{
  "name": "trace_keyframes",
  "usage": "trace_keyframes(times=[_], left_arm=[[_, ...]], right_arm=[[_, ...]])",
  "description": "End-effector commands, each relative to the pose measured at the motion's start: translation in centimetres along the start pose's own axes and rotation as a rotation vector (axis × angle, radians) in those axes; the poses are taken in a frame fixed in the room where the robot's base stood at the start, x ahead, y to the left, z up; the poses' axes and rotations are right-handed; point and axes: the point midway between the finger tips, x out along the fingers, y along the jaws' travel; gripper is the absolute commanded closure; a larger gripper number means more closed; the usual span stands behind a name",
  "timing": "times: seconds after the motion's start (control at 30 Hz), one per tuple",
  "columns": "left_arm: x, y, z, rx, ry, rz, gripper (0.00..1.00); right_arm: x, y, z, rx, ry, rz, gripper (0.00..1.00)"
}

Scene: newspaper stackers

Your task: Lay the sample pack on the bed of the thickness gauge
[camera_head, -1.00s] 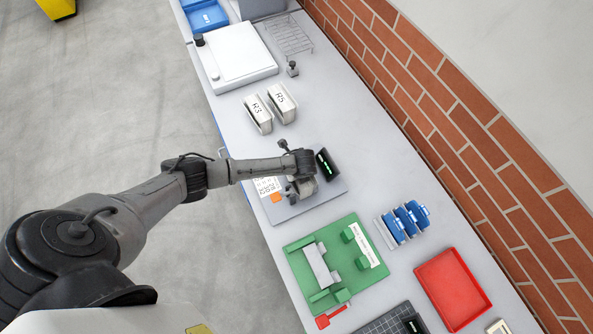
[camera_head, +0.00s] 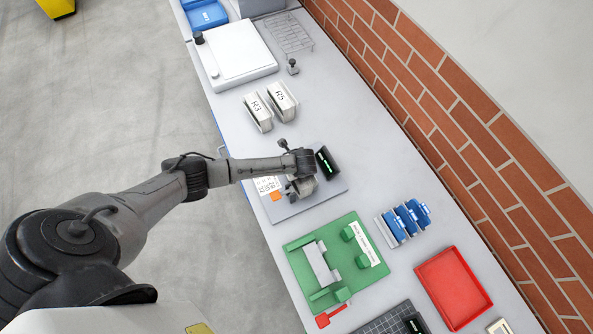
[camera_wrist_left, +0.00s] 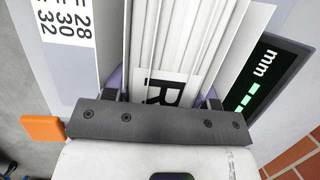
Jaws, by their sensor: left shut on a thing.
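The thickness gauge (camera_head: 324,198) is a grey plate on the bench with a dark display (camera_head: 326,163) showing green marks. My left gripper (camera_head: 301,187) is over it, pointing down, and mostly hides what it holds in the head view. In the left wrist view, the left gripper (camera_wrist_left: 162,97) is shut on the sample pack (camera_wrist_left: 168,45), a bundle of white sheets with a letter R on its label. The display (camera_wrist_left: 265,80), marked mm, is to the right of the pack. Whether the pack touches the gauge bed is hidden.
Two white packs marked R3 (camera_head: 257,113) and R5 (camera_head: 283,102) stand behind the gauge. A green fixture (camera_head: 300,262), blue parts (camera_head: 405,220) and a red tray (camera_head: 453,288) lie nearer. A white flat device (camera_head: 236,55) is farther back. A brick wall (camera_head: 470,130) runs along the right.

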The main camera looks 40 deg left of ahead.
Motion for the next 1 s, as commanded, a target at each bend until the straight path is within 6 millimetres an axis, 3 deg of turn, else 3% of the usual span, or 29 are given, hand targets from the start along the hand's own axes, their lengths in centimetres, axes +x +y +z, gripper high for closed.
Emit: trace_keyframes(times=[0.4,0.43,0.7,1.0], left_arm=[[0.73,-0.08,-0.20,0.000,-0.001,-0.002,0.88],[0.64,-0.09,-0.17,0.000,-0.001,-0.002,0.45],[0.67,-0.04,-0.19,0.000,0.000,-0.001,0.19],[0.52,0.03,-0.24,0.001,0.000,0.000,0.18]], right_arm=[[0.49,-0.14,0.13,0.004,0.001,-0.003,0.57],[0.42,-0.15,0.10,0.004,0.001,-0.003,0.57],[0.41,-0.32,0.06,0.010,0.002,-0.008,0.57],[0.40,-0.32,0.05,0.010,0.002,-0.008,0.57]])
